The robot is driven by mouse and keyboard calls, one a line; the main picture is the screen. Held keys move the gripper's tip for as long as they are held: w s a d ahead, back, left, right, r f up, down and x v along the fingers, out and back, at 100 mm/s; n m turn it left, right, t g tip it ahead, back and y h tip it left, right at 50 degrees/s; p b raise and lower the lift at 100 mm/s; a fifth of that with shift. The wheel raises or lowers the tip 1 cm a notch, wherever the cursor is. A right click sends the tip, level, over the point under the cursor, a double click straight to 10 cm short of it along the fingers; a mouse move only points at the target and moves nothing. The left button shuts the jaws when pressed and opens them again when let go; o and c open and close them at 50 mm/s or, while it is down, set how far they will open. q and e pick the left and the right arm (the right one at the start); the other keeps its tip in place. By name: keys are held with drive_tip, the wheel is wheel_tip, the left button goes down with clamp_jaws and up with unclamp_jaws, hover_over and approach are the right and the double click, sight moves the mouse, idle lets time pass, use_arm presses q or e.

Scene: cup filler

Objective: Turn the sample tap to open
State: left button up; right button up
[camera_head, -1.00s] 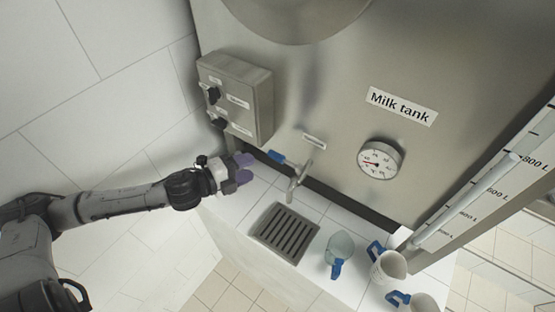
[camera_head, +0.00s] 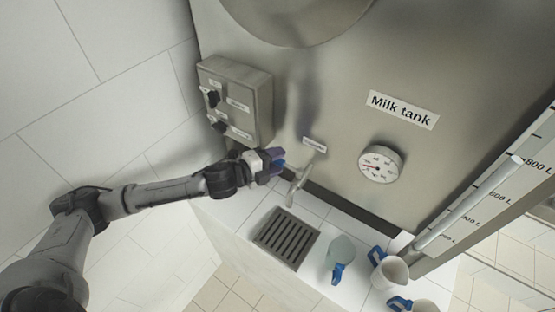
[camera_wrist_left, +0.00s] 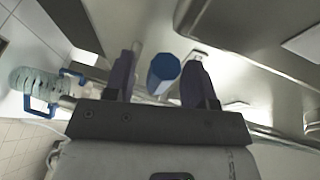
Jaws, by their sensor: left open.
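The sample tap (camera_head: 299,181) is a metal spout on the front of the milk tank, with a blue handle (camera_head: 279,164) on its left side. My left gripper (camera_head: 274,162) is at the handle, and its purple fingers partly hide it in the head view. In the left wrist view, the blue handle end (camera_wrist_left: 163,72) lies between the two open fingers (camera_wrist_left: 160,78), with a gap visible on each side. I cannot tell whether a finger touches it. My right gripper is not in view.
A drain grate (camera_head: 286,237) sits in the white counter below the tap. A control box (camera_head: 236,98) is above left of my gripper. A gauge (camera_head: 380,164) is on the tank.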

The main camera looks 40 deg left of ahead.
use_arm(q)
drive_tip(key=shift+w+d, duration=0.1)
drive_tip(key=shift+w, duration=0.2)
drive_tip(key=shift+f, duration=0.1)
drive_tip(key=shift+c, duration=0.3)
clamp_jaws()
